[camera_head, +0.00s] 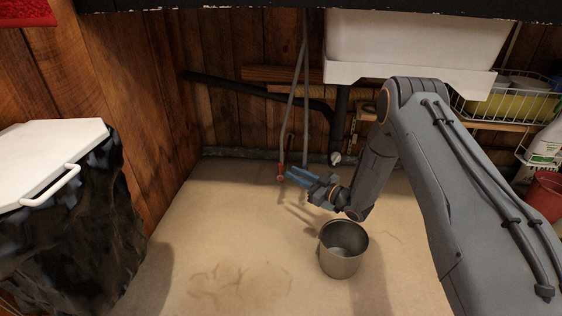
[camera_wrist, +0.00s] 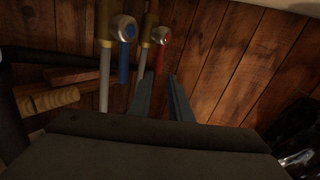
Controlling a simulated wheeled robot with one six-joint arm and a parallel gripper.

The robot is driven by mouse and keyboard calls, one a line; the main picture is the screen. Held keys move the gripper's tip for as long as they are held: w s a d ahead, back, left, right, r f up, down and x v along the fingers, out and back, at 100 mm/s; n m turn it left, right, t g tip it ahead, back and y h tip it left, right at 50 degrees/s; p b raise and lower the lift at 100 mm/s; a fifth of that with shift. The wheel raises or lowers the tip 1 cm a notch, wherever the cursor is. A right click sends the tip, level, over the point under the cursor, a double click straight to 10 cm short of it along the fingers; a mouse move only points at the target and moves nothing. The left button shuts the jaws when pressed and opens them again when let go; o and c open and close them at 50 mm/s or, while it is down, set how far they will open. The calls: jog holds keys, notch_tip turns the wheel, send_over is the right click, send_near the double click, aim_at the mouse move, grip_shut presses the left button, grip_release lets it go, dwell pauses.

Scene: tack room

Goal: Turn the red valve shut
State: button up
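The red valve (camera_wrist: 163,38) is on a pipe in the wrist view, with a round metal body and a red handle (camera_wrist: 153,58) hanging down along the pipe. In the head view a small bit of red on the valve (camera_head: 281,168) shows at the lower end of the left pipe. My gripper (camera_wrist: 160,75) is open, with a gap between its two fingers. The left fingertip lies close to the red handle's lower end in the picture; I cannot tell whether they touch. In the head view my gripper (camera_head: 300,178) is just right of the red valve, low over the floor.
A second valve with a blue handle (camera_wrist: 124,64) is left of the red one in the wrist view. A metal bucket (camera_head: 342,250) stands on the floor below my gripper. A white sink (camera_head: 415,45) is above. A black-bagged bin (camera_head: 90,235) stands left; the floor between is clear.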

aim_at(280, 175)
jog(key=b+x, duration=0.3)
jog(key=x, duration=0.4)
jog(key=shift+w+f, duration=0.1)
jog(key=shift+w, duration=0.2)
jog(key=shift+w+a+b, duration=0.15)
jog(key=shift+a+b, duration=0.15)
jog(key=shift+c, duration=0.4)
grip_shut()
